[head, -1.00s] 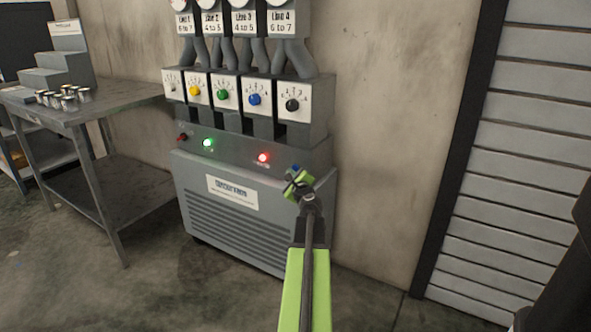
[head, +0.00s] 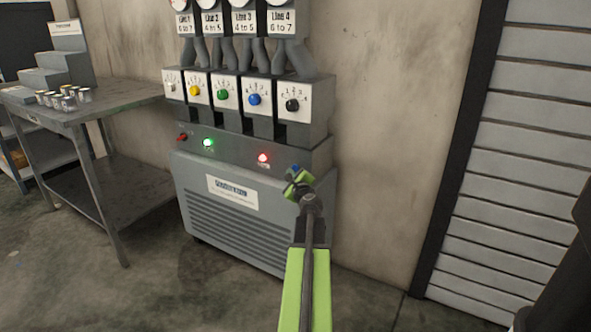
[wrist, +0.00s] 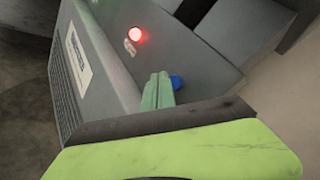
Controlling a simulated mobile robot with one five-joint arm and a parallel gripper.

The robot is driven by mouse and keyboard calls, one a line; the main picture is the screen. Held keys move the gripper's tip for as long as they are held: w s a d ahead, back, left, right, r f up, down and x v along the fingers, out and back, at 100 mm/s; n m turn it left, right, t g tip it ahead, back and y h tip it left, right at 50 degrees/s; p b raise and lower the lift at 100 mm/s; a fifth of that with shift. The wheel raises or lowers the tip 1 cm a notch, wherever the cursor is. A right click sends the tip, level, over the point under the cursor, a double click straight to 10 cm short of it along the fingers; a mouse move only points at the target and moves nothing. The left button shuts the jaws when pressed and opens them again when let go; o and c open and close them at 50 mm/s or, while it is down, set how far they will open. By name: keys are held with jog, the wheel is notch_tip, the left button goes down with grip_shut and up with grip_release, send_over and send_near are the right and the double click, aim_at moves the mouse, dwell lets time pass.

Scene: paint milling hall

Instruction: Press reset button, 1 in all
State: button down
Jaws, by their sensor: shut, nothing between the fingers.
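A blue button (head: 295,168) sits near the right end of the cabinet's sloped panel, partly hidden by my gripper in the head view. The blue button (wrist: 177,82) also shows in the wrist view, just right of my fingertips. No label on it can be read, so I cannot tell if it is marked reset. My gripper (head: 299,181) is shut and empty, close to the panel. Its green fingers (wrist: 158,92) point at the panel in the wrist view, beside the blue button. I cannot tell whether they touch it.
A lit red lamp (head: 263,158), a lit green lamp (head: 208,142) and a red knob (head: 182,137) are on the panel. Dial boxes with coloured knobs stand above. A metal table (head: 125,108) with small cans is at left. A shutter (head: 520,160) is at right.

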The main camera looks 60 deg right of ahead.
jog(key=shift+d, duration=0.1)
jog(key=shift+d, duration=0.35)
jog(key=shift+d, duration=0.4)
dwell(0.7)
jog(key=shift+a, duration=0.85)
jog(key=a, duration=0.5)
dwell(0.4)
dwell(0.6)
